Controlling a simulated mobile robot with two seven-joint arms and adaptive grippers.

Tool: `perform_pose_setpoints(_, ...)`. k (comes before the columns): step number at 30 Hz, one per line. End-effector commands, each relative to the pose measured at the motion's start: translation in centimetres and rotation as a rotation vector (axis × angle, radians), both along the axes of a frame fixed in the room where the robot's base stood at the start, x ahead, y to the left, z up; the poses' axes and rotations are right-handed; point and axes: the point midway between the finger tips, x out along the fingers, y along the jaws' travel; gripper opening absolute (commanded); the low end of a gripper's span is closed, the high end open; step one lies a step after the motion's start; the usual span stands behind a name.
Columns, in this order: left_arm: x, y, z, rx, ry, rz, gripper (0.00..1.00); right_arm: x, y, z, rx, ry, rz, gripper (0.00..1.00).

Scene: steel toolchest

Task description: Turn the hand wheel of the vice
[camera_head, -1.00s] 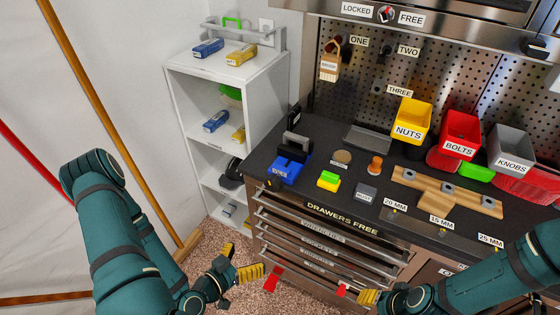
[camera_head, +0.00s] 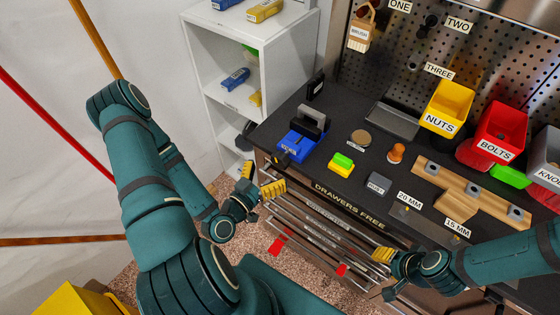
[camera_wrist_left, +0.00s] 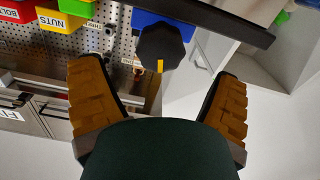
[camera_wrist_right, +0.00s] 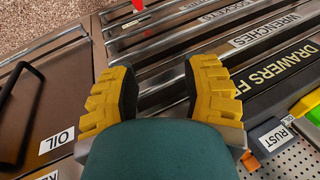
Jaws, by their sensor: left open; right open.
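The blue vice (camera_head: 301,146) with grey jaws sits at the left end of the dark worktop. Its black hand wheel (camera_head: 281,160) faces the front edge. In the left wrist view the hand wheel (camera_wrist_left: 160,46) is a faceted dark knob with a yellow mark pointing down the picture. My left gripper (camera_head: 258,180) is open and empty, just in front of and below the wheel. The wheel shows beyond and between its spread fingers, apart from them. My right gripper (camera_head: 382,256) is open and empty in front of the drawers.
Drawers with bar handles (camera_head: 325,222) lie below the worktop edge. A white shelf (camera_head: 271,85) stands left of the vice. A green and yellow block (camera_head: 341,165), a grey block (camera_head: 378,183) and a wooden holder (camera_head: 470,190) sit to its right.

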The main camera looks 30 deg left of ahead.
Motion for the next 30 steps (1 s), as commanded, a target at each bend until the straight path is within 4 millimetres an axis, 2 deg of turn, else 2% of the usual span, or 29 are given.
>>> perform_pose_setpoints(3,2.2,-0.2,0.2,0.002,-0.002,-0.003,0.89,0.0,0.0,0.5,0.000,-0.001,0.000,0.47)
perform_pose_setpoints(9,4.7,-0.4,0.2,0.001,-0.001,-0.001,0.89,0.0,0.0,0.9,0.001,0.000,0.000,0.47)
perform_pose_setpoints(15,5.6,-0.4,0.1,0.001,0.000,0.001,0.89,0.0,-0.1,1.0,0.002,0.000,0.000,0.47)
perform_pose_setpoints(22,5.7,-0.4,0.1,0.000,0.000,0.001,0.89,0.0,0.0,0.9,0.002,0.000,0.000,0.47)
perform_pose_setpoints(23,5.7,-0.4,0.1,0.000,0.000,0.001,0.85,0.0,0.0,0.9,0.002,0.000,0.000,0.47)
perform_pose_setpoints(24,5.6,-0.4,0.1,0.001,0.000,0.001,0.71,0.0,0.0,0.9,0.002,0.000,0.000,0.47)
perform_pose_setpoints(28,5.6,-0.4,0.1,0.000,0.000,0.001,0.25,0.0,0.0,0.9,0.002,0.000,0.000,0.47)
perform_pose_setpoints(30,5.6,-0.4,0.1,0.000,0.000,0.000,0.22,0.0,0.0,0.9,0.002,0.000,0.000,0.47)
